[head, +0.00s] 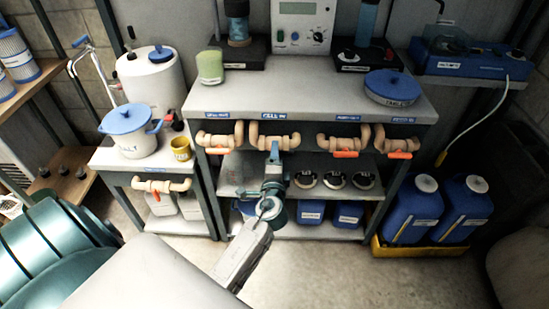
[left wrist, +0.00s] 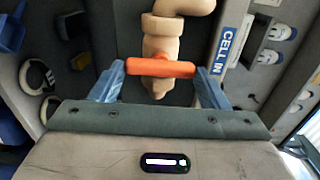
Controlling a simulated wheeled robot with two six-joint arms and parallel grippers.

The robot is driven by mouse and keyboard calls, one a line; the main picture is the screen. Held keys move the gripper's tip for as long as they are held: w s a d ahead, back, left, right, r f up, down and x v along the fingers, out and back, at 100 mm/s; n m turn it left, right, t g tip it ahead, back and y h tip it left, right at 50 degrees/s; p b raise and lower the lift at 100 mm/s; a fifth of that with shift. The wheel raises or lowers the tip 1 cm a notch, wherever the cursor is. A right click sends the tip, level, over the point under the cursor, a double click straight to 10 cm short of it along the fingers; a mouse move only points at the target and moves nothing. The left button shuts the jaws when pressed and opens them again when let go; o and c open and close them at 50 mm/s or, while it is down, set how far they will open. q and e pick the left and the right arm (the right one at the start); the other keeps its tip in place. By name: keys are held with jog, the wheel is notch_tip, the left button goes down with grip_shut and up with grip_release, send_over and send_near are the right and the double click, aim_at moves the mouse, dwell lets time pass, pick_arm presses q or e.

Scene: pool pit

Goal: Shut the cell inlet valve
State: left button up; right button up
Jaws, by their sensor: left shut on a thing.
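The cell inlet valve (head: 266,136) is a beige pipe fitting under the bench's front edge, below a blue CELL IN label (head: 275,115). The label also shows in the left wrist view (left wrist: 228,46). The valve's orange handle (left wrist: 160,68) lies level across that picture, in front of the beige pipe (left wrist: 163,25). My left gripper (head: 274,152) reaches up to the valve and hides the handle in the head view. In the left wrist view its blue fingers (left wrist: 160,84) are shut on the handle's two ends. My right gripper is not in view.
Similar orange-handled valves stand close on either side: one at left (head: 217,140), two at right (head: 342,143) (head: 396,145). Another is on the lower side table (head: 160,186). Blue jugs (head: 413,208) stand in a yellow tray (head: 375,248) at right. The floor in front is clear.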

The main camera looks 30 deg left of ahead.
pick_arm(q)
jog(key=shift+f, duration=0.1)
jog(key=o, duration=1)
jog(key=shift+s, duration=0.15)
jog(key=b+v, duration=0.2)
jog(key=v, duration=0.8)
jog(key=shift+s+d, duration=0.2)
jog(key=shift+s, duration=0.05)
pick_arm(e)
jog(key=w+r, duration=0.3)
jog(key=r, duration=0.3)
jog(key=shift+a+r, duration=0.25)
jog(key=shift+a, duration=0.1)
